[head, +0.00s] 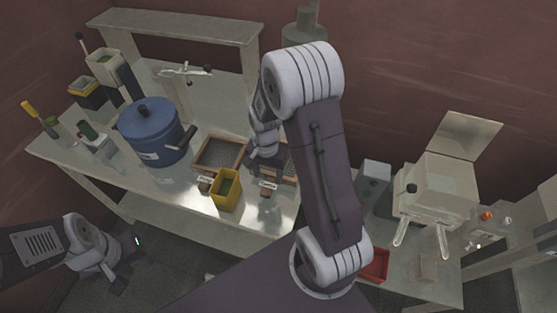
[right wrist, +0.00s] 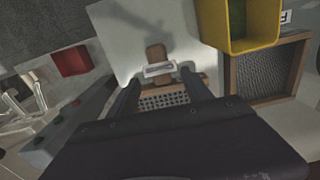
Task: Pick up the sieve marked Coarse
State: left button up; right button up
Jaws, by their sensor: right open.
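Two wood-framed mesh sieves lie on the table, each with a small white label on its handle. The left sieve (head: 220,153) is clear of my grippers; it shows at the right of the right wrist view (right wrist: 268,72). The right sieve (head: 289,168) is partly hidden by my right arm; its mesh (right wrist: 163,99) and handle (right wrist: 155,52) show in the right wrist view. The label words are too small to read surely. My right gripper (right wrist: 160,84) is open over the right sieve, fingers apart on either side near the handle's base. My left gripper (head: 126,264) is off the table, lower left, jaws unclear.
A yellow container (head: 225,190) stands close between the sieve handles. A blue pot (head: 152,131) stands left of the sieves. A grey box (head: 372,183), a red tray (head: 375,266) and a pale machine (head: 438,189) are at right. The table's front strip is mostly clear.

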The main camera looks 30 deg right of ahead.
aim_at(268, 185)
jog(key=shift+w+f, duration=0.2)
jog(key=shift+f, duration=0.2)
jog(key=shift+s+a+f+p, duration=0.15)
jog(key=shift+s+f+p, duration=0.15)
jog(key=shift+f, duration=0.35)
jog(key=shift+s+a+f+p, duration=0.2)
jog(key=shift+s+f, duration=0.1)
jog(key=shift+f, duration=0.3)
notch_tip(268, 185, down, 2)
jog(key=shift+w+d+f, duration=0.1)
jog(key=shift+w, duration=0.05)
jog(key=shift+w+f, duration=0.2)
jog(key=shift+s+r, duration=0.15)
jog(key=shift+s, duration=0.05)
jog(key=c, duration=1.2)
jog(key=shift+w, duration=0.1)
grip_shut()
